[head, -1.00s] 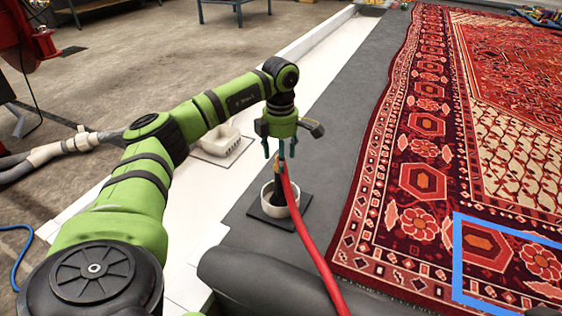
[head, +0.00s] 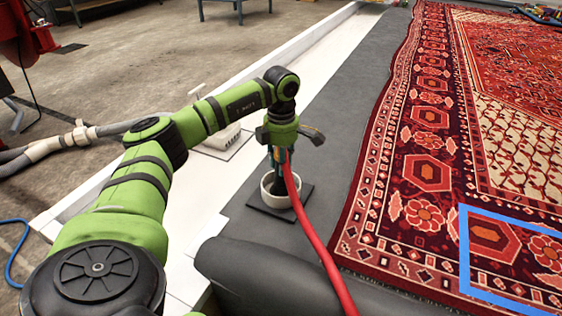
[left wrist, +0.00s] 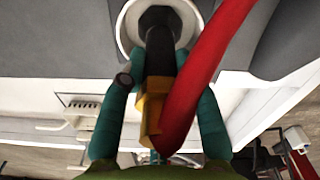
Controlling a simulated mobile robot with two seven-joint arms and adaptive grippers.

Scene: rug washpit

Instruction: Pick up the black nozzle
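The black nozzle (left wrist: 160,50) stands in a round white cup (head: 268,197) on a dark square plate (head: 303,197). A yellow coupling (left wrist: 152,105) joins it to a red hose (head: 312,232). My left gripper (head: 277,163) points down over the cup, with its teal fingers lowered around the nozzle and coupling. In the left wrist view the fingers stand on both sides, with a gap visible at the left finger, so it looks open. The fingers and hose partly hide the nozzle in the head view. My right gripper is not in view.
A patterned red rug (head: 425,175) lies to the right, with a blue outlined rectangle (head: 463,245) on it. The grey strip (head: 335,110) beyond the cup is clear. A white block-like item (head: 222,138) stands on the white ledge behind my left arm.

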